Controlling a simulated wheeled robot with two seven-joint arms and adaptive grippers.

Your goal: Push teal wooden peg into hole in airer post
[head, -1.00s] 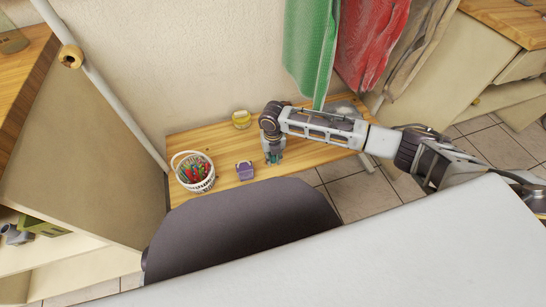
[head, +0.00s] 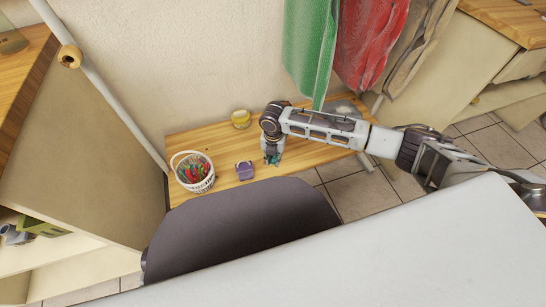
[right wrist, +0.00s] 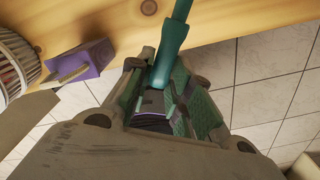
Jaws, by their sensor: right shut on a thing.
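The teal wooden peg (right wrist: 172,45) is held between the fingers of my right gripper (right wrist: 163,88) and sticks out past the fingertips over the wooden bench in the right wrist view. In the head view my right gripper (head: 272,157) points down at the front part of the bench, right of the purple box. The airer post (head: 110,92) is a white slanting pole at the left, with a round wooden boss (head: 70,57) high on it. A dark spot shows in the boss. The right gripper is well to the right of the post. My left gripper is not in view.
On the low wooden bench (head: 225,184) stand a white basket of coloured pegs (head: 193,172), a purple box (head: 244,170) and a yellow-lidded jar (head: 241,118). Green (head: 308,50) and red cloths hang at the back. A wooden-topped cabinet stands at each side.

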